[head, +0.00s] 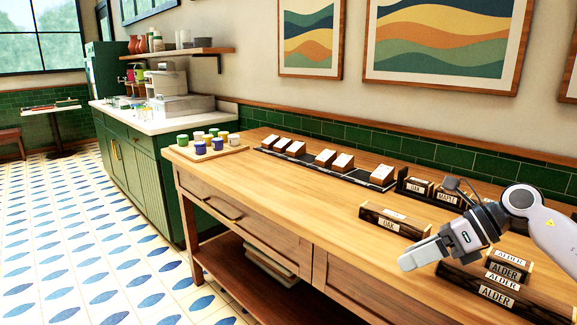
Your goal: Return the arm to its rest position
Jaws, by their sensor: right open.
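My right gripper (420,254) reaches in from the right edge, its arm crossing above the right part of the wooden counter (290,204). Its fingers point left and down, over or near the counter's front edge. Nothing shows between the fingers. Dark wood blocks labelled ALDER (497,291) sit below and right of it, partly covered by the arm. A dark block labelled OAK (393,222) lies just behind the fingers. My left gripper is not in view.
A dark strip (350,180) with several wood blocks lies along the back of the counter. More labelled blocks (416,186) stand right of it. A tray (188,156) of small coloured jars is at the far left. The counter's front middle is bare.

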